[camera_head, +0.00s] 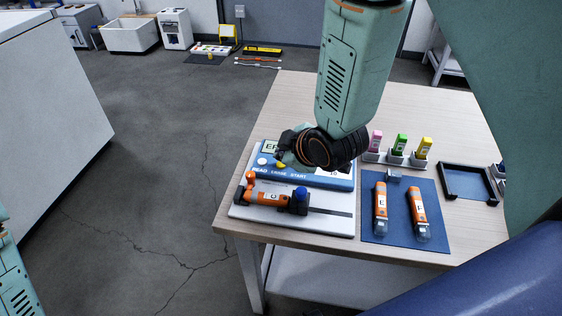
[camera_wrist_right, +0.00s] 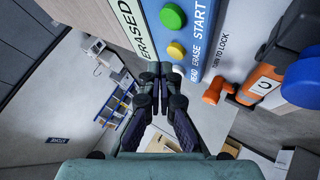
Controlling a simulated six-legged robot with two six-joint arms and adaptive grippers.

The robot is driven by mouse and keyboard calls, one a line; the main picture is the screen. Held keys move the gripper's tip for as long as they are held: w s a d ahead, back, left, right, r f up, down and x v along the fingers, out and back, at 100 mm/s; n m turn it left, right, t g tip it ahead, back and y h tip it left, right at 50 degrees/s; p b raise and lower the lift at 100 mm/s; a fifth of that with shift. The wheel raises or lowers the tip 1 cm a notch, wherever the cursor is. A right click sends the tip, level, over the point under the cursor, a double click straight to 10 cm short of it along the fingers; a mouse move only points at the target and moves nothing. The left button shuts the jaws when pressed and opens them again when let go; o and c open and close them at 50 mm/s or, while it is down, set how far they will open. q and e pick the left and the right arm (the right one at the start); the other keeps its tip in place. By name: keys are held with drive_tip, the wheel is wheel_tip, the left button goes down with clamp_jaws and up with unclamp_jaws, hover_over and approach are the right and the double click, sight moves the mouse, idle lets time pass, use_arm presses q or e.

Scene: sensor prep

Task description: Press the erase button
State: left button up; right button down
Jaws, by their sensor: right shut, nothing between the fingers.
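The blue device (camera_head: 338,182) sits on the table, its button strip labelled READ, ERASE, START. The yellow button (camera_wrist_right: 176,50) by the ERASE label also shows in the head view (camera_head: 281,165). The display (camera_wrist_right: 135,22) reads "ERASED". A green button (camera_wrist_right: 172,16) and a white button (camera_wrist_right: 178,70) flank the yellow one. My right gripper (camera_wrist_right: 160,72) is shut and empty, its tips close to the white and yellow buttons; I cannot tell whether they touch. In the head view my right gripper (camera_head: 284,156) hides part of the panel. My left gripper is out of view.
An orange tool marked C (camera_head: 268,197) with a blue knob (camera_head: 300,194) lies in front of the device. Orange sensors E (camera_head: 381,208) and F (camera_head: 418,210) lie on a blue mat (camera_head: 399,235). Coloured sticks stand in holders (camera_head: 396,161) behind. A black tray (camera_head: 468,183) is at right.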

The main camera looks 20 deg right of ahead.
sight(283, 166)
drive_tip(key=shift+r, duration=0.15)
wheel_tip(283, 166, up, 5)
drive_tip(key=p, duration=0.4)
drive_tip(key=shift+p, duration=0.4)
idle(0.4)
